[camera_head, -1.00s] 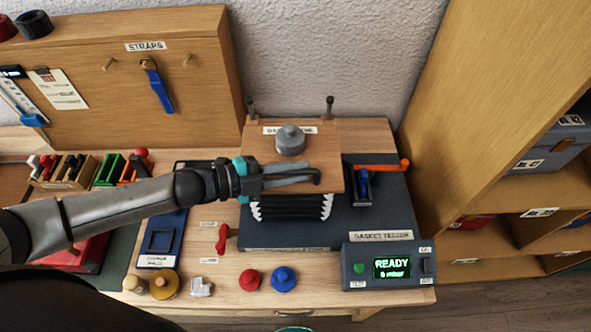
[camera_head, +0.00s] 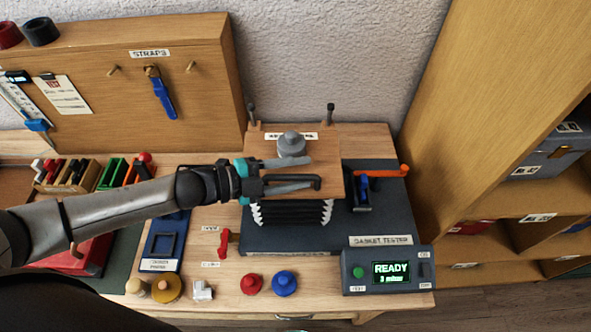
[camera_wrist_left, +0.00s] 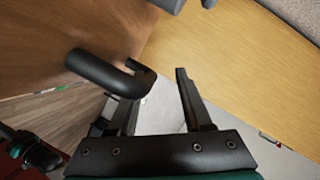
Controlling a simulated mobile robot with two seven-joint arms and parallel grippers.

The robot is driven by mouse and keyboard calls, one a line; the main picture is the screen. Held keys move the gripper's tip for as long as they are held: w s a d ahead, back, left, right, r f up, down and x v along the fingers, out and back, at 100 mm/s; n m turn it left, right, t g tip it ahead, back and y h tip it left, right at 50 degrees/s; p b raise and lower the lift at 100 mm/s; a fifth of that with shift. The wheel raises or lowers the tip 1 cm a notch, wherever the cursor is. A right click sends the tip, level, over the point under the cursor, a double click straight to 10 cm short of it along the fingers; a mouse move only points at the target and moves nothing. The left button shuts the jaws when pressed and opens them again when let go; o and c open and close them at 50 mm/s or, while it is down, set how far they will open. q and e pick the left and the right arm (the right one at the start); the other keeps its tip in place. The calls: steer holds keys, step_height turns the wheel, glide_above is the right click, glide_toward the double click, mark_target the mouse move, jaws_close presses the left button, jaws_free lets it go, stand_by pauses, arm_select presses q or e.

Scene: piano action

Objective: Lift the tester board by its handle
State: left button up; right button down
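The tester board (camera_head: 325,155) is a brown wooden plate on top of black-and-white bellows (camera_head: 292,212). A grey knobbed weight (camera_head: 291,145) sits on it. Its dark bar handle (camera_head: 317,183) is at the board's near side, partly hidden by my gripper; in the left wrist view the bent handle (camera_wrist_left: 100,72) reaches the left finger. My left gripper (camera_head: 308,174) is open, its fingers spread over the board, one close to the handle. In the left wrist view the gripper (camera_wrist_left: 162,82) shows a clear gap, with nothing clamped. My right gripper is not in view.
The bellows stand on a dark gasket tester base (camera_head: 385,222) with a READY display (camera_head: 391,272). Two dark posts rise behind the board. A red lever (camera_head: 224,242), red knob (camera_head: 251,284) and blue knob (camera_head: 285,283) are in front. A tall wooden shelf (camera_head: 480,90) bounds the right.

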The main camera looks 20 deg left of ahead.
arm_select(q)
steer(key=shift+a, duration=0.1)
steer(key=shift+s+a, duration=0.2)
steer(key=shift+a, duration=0.05)
steer(key=v, duration=1.4)
steer(key=shift+a+r, duration=0.15)
steer(key=shift+r, duration=0.05)
steer(key=shift+s, duration=0.1)
stand_by(1.1)
